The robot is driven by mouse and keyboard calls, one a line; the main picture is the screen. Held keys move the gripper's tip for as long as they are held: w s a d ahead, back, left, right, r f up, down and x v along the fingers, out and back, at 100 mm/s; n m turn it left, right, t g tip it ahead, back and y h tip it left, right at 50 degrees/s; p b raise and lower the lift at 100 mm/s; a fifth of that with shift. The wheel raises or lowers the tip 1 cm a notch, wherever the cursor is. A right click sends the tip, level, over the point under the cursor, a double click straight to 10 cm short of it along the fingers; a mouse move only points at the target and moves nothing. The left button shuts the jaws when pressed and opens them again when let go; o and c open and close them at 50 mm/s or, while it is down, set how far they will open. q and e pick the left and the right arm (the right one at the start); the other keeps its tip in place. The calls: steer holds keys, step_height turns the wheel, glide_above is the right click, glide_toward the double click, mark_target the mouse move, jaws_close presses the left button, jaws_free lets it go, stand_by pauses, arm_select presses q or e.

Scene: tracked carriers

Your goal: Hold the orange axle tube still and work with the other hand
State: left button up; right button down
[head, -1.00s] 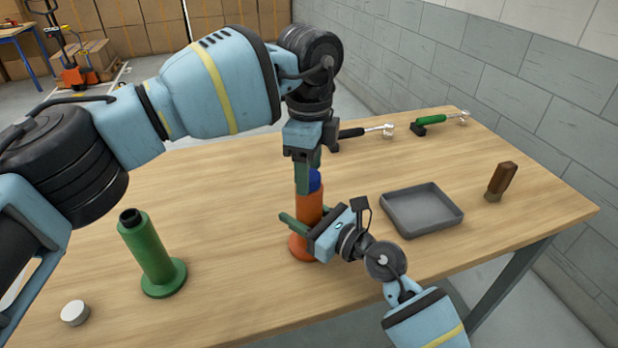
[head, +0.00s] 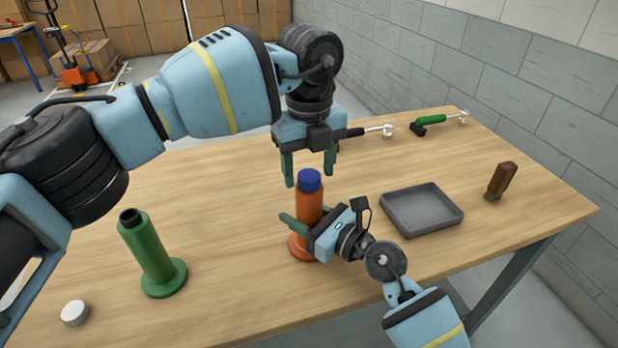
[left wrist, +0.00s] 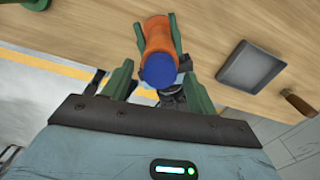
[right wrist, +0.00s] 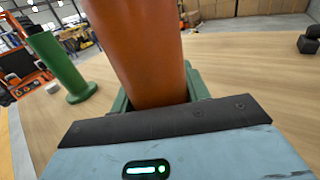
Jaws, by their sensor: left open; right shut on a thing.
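The orange axle tube (head: 308,197) stands upright on its flange on the table, with a blue cap (head: 309,180) on its top end. My right gripper (head: 298,222) is shut around the tube's middle; the tube also fills the right wrist view (right wrist: 140,50). My left gripper (head: 309,176) is open, fingers pointing down, just above and around the level of the blue cap, apart from it. In the left wrist view the blue cap (left wrist: 159,70) lies between and beyond the open fingers (left wrist: 155,85).
A green flanged tube (head: 148,250) stands at left, near a white cap (head: 75,313). A grey tray (head: 422,211) lies to the right, with a brown-handled brush (head: 502,180) beyond. Tools with a black handle (head: 350,133) and a green handle (head: 432,120) lie at the back.

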arm_select(q)
steer(key=m, duration=0.4)
steer(key=shift+m, duration=0.4)
steer(key=m, duration=0.5)
steer(key=m, duration=0.9)
steer(key=shift+m, duration=0.3)
steer(key=c, duration=0.8)
steer(key=n, duration=0.9)
steer(key=shift+n, duration=0.4)
